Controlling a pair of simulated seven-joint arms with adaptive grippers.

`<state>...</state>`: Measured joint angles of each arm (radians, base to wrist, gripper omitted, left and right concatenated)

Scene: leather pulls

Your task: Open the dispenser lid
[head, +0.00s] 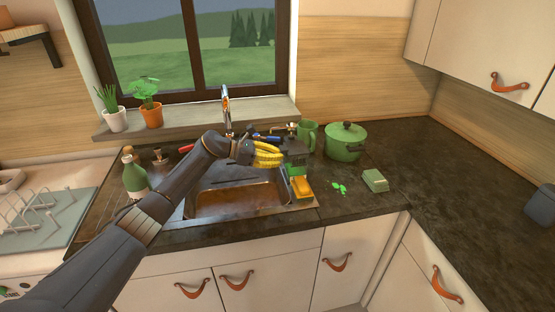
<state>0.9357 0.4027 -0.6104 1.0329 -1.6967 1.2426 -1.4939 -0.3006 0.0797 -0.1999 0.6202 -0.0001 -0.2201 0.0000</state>
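My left arm reaches in from the lower left, across the sink. Its dark gripper (291,148) is over the right end of the sink, just above a green and orange item. Its fingers are small and overlap with things behind, so I cannot tell whether they are open or hold anything. No dispenser lid shows clearly. A brass-coloured pump-like top (291,127) shows just behind the gripper; its lower part is hidden. A green bottle (135,176) stands left of the sink, apart from the gripper. My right gripper is not in view.
The sink (236,199) has a tall faucet (227,108) behind. An orange sponge-like block (302,189) is on its right edge. A green pot (345,143), mug (308,136) and block (375,181) stand right. The right counter is mostly clear.

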